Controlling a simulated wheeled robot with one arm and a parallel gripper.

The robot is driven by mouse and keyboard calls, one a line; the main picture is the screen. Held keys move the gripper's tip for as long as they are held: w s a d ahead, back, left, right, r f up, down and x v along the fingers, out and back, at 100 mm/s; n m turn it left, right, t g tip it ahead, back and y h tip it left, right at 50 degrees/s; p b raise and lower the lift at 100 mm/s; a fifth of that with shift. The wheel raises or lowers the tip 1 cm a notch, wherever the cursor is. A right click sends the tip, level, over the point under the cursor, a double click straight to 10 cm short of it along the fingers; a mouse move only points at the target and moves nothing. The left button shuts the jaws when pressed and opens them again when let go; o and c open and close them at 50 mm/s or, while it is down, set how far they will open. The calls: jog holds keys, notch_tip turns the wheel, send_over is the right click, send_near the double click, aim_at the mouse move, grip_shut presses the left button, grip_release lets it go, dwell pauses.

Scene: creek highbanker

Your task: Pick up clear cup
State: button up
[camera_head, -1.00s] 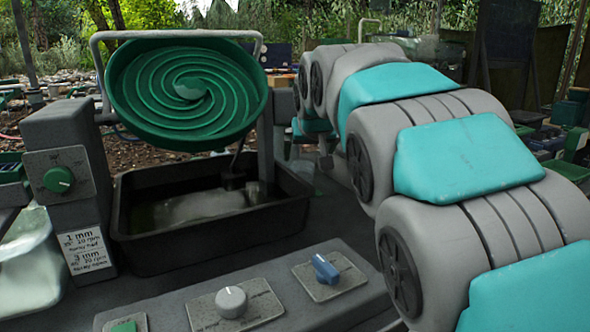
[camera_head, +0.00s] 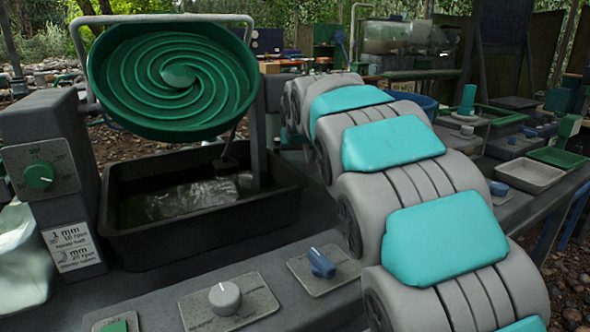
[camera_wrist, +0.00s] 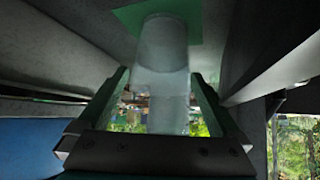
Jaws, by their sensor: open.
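A clear cup (camera_wrist: 163,60) shows in the wrist view, its narrower end against a green square (camera_wrist: 128,20); the picture there looks upside down. My gripper (camera_wrist: 160,77) is open, with one finger on each side of the cup in the picture. I cannot tell whether either finger touches it or how deep the cup sits between them. In the head view my arm reaches away to the back, and its own links hide the gripper. I cannot make out this cup in the head view.
A green spiral wheel (camera_head: 172,77) stands over a black tub (camera_head: 150,245) of water, left of my arm. A control panel with knobs (camera_head: 224,299) is in front. A pale clear container (camera_head: 22,262) is at left. Trays (camera_head: 530,175) lie on the right bench.

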jog(key=shift+x, duration=1.25)
jog(key=c, duration=1.4)
